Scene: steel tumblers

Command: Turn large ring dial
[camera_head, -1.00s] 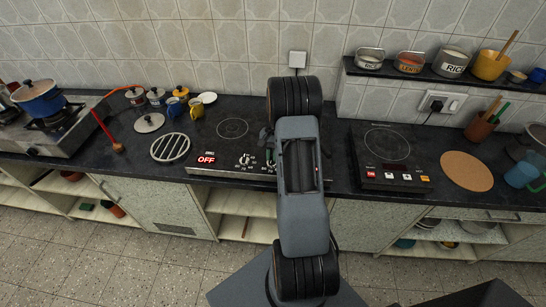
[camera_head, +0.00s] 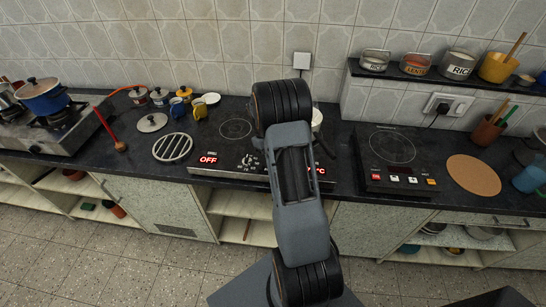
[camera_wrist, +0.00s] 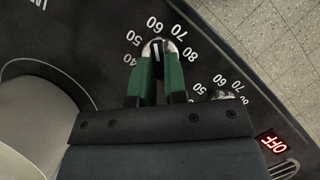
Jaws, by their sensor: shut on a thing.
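The large ring dial (camera_wrist: 158,44) is a silver-rimmed knob with a dark centre, circled by big numbers from 40 to 80, in the wrist view. My gripper (camera_wrist: 160,64) has its green fingers closed on either side of it. The knob's dark mark points roughly toward 60 to 70. A smaller ring dial (camera_wrist: 222,96) with smaller numbers lies to the right, partly hidden by my gripper. In the head view my arm hides the gripped dial. The other dial (camera_head: 248,161) shows just left of my arm on the cooktop (camera_head: 215,172).
A red OFF display (camera_wrist: 271,143) is at lower right of the wrist view. A pale round vessel (camera_wrist: 30,125) stands close on the left. A second hob (camera_head: 405,180) is to the right, and a striped grate (camera_head: 172,147) to the left.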

